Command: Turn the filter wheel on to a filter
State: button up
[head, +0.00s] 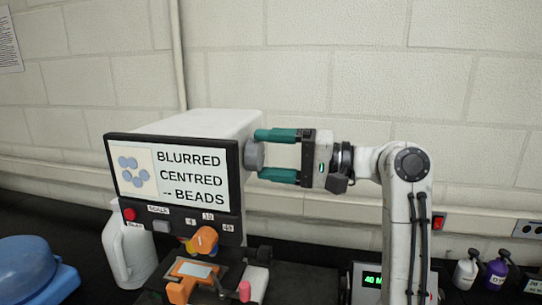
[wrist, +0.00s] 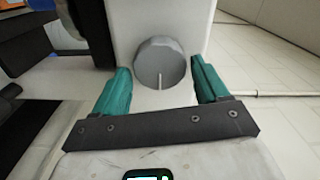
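A grey round knob (head: 254,155), which may be the filter wheel, sits on the right side of the white instrument (head: 200,122). In the wrist view the knob (wrist: 160,63) faces me, with a white line pointing down in the picture. No filter markings are readable around it. My gripper (head: 268,154) has its teal fingers spread, one above and one below the knob in the head view. In the wrist view the fingers (wrist: 160,82) stand left and right of the knob with gaps, and nothing is between them except the knob ahead.
The instrument's screen (head: 172,175) reads "BLURRED CENTRED -- BEADS". Below it are a red button (head: 129,214), an orange turret (head: 203,241) and a stage (head: 190,275). A white jug (head: 125,252) and blue container (head: 35,270) stand left; bottles (head: 497,272) stand right.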

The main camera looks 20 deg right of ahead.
jog(key=shift+o, duration=1.2)
jog(key=shift+a, duration=0.1)
jog(key=shift+s, duration=0.1)
jog(key=b+v, duration=0.3)
jog(key=v, duration=0.7)
jog(key=shift+s+d, duration=0.15)
jog(key=shift+d, duration=0.2)
